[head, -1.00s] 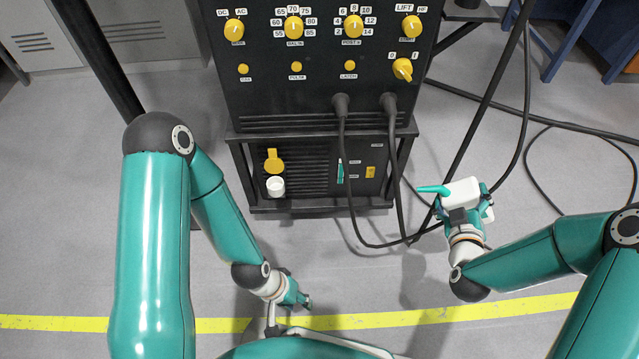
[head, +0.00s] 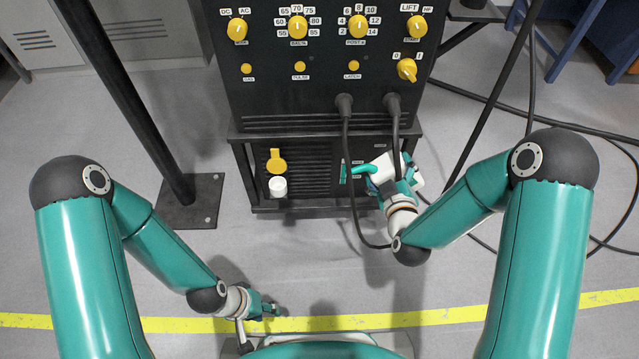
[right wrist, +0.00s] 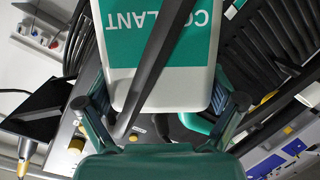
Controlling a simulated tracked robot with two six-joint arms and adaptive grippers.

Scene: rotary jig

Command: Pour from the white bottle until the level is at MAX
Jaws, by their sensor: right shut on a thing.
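My right gripper (head: 388,188) is shut on the white bottle (head: 416,180), in front of the lower unit's right side. The bottle is tilted, and its teal spout (head: 361,169) points left. In the right wrist view the bottle (right wrist: 190,88) shows a teal label reading upside down, partly hidden by a dark cable, between the fingers (right wrist: 165,112). The white filler neck (head: 278,187) lies well left of the spout, with a yellow cap (head: 276,163) above it. A narrow level gauge (head: 342,172) is just left of the spout; its level is unreadable. My left gripper (head: 268,309) is low, away from the unit.
The black cabinet (head: 290,105) with yellow knobs stands above the lower unit (head: 315,165). Two dark cables (head: 349,150) hang in front, close to the bottle and right gripper. A black post (head: 130,100) stands at left. The floor between the arms is clear.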

